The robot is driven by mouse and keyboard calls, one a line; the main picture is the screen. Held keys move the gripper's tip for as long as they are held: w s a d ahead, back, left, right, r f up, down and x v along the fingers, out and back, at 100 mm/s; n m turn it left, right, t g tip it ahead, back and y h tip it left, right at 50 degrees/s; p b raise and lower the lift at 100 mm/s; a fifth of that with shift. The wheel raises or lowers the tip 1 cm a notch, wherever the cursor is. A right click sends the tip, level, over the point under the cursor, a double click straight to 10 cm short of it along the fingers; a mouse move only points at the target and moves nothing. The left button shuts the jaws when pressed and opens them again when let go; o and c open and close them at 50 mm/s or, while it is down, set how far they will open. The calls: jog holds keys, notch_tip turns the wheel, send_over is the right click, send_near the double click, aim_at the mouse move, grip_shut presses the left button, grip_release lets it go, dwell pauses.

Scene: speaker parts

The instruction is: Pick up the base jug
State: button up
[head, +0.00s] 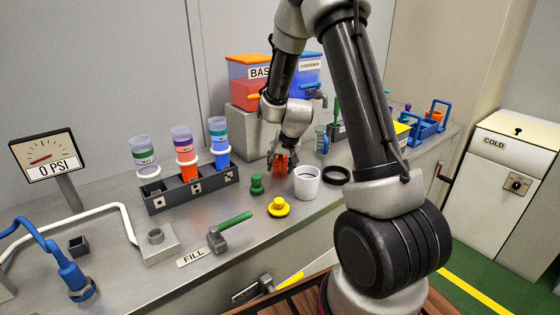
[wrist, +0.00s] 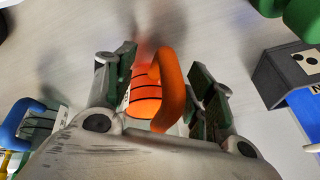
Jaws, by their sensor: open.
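The base jug is an orange jug with dark lines and a thick orange handle. In the wrist view the jug (wrist: 145,92) sits between the two fingers of my gripper (wrist: 160,85), with its handle towards the right finger. The fingers are open, with a gap visible beside the handle. In the head view the jug (head: 281,164) shows as a small orange patch low on the bench, partly hidden by my gripper (head: 284,156), which reaches down over it. I cannot tell whether a finger touches it.
A blue-handled jug (head: 322,142) stands to the right; its handle (wrist: 22,122) shows in the wrist view. A white cup (head: 307,184), black ring (head: 336,175), green part (head: 257,184) and yellow part (head: 278,207) stand in front. A dark rack (head: 191,191) is left.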

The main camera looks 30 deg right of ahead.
grip_shut()
jog(key=shift+r, duration=0.1)
